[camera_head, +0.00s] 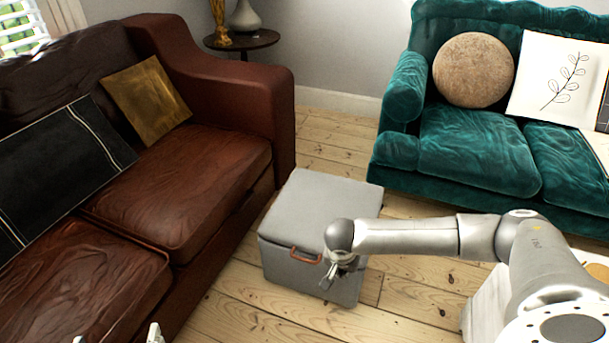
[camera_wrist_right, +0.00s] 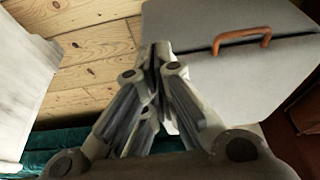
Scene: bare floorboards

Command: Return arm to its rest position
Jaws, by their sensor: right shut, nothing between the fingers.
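My right arm (camera_head: 420,238) comes in from the right in the head view and reaches across to the front of a grey box. My right gripper (camera_head: 334,277) hangs at its end, in front of the box's front right part in that view. In the right wrist view the right gripper (camera_wrist_right: 155,60) is shut with its fingers together and nothing between them. Two pale tips of my left gripper (camera_head: 117,337) show at the bottom edge of the head view; the rest of it is out of the picture.
The grey box (camera_head: 325,200) has a closed lid and an orange-brown handle (camera_head: 305,255). A brown leather sofa (camera_head: 180,190) stands at the left, a teal sofa (camera_head: 470,150) at the back right. A small round side table (camera_head: 262,40) stands behind. Bare floorboards (camera_head: 410,290) lie between.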

